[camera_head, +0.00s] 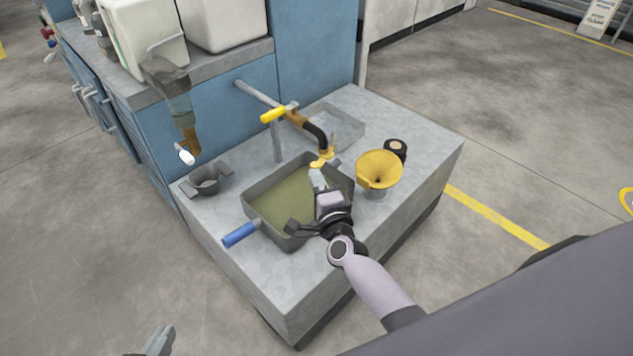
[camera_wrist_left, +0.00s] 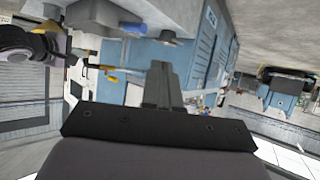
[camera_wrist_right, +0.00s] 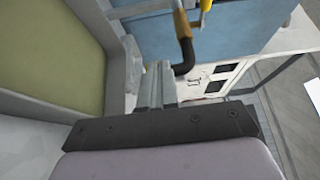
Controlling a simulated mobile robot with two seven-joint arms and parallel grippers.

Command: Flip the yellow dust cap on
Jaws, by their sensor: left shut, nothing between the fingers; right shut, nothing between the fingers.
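A yellow dust cap (camera_head: 326,154) shows at the lower end of the black curved spout (camera_head: 317,133), over the tray; whether it is seated on the end is too small to tell. My right gripper (camera_head: 317,178) is shut and empty, its fingertips just below and in front of the cap. In the right wrist view the shut fingers (camera_wrist_right: 155,85) are close to the dark spout end (camera_wrist_right: 185,68), and I cannot make out the cap there. My left gripper (camera_head: 160,340) is at the bottom left, away from the bench; its shut fingers show in the left wrist view (camera_wrist_left: 160,85).
A grey tray (camera_head: 245,197) of greenish fluid with a blue handle (camera_head: 240,235) sits on the bench. A yellow funnel (camera_head: 379,172) stands to its right. A yellow lever (camera_head: 278,113) sits on the pipe. A small grey pot (camera_head: 206,180) is at left. The bench's right side has free room.

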